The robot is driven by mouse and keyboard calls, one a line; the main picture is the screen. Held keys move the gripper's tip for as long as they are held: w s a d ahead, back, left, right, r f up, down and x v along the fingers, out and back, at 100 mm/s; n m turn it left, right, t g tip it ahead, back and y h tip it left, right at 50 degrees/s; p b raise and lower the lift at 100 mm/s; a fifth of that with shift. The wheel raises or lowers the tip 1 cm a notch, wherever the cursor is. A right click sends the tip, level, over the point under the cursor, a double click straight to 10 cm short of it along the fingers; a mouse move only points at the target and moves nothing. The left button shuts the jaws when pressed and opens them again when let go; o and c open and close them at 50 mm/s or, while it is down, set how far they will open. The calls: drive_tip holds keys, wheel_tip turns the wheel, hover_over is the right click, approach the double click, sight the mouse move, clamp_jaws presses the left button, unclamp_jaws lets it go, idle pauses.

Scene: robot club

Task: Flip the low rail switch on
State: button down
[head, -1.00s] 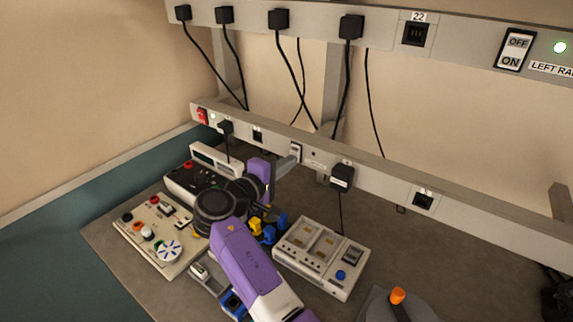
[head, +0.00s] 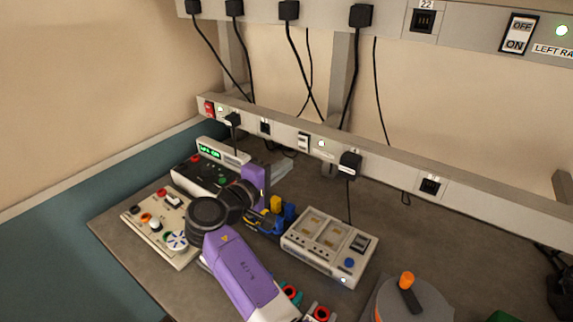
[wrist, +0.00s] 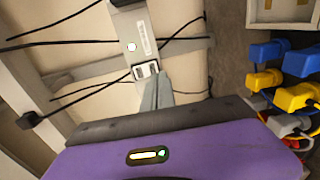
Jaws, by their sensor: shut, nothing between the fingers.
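The low rail switch (head: 303,141) is a small white rocker in the lower rail (head: 385,170). A lit lamp (head: 321,143) sits just to its right. In the wrist view the switch (wrist: 146,69) is just beyond my fingertips, and the lit lamp (wrist: 130,46) is beside it. My gripper (wrist: 157,80) is shut and empty, with its tips close to the switch. I cannot tell whether they touch it. In the head view my purple hand is below and left of the switch.
The upper rail (head: 455,30) carries several plugs and a larger OFF/ON switch (head: 517,33). A red switch (head: 209,109) is at the lower rail's left end. Below are a device with a green display (head: 209,149), blue and yellow connectors (head: 277,211) and a white panel box (head: 328,243). Cables hang between the rails.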

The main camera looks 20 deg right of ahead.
drive_tip(key=b+v, duration=0.2)
drive_tip(key=v, duration=0.6)
drive_tip(key=shift+f, duration=0.75)
drive_tip(key=shift+a, duration=0.15)
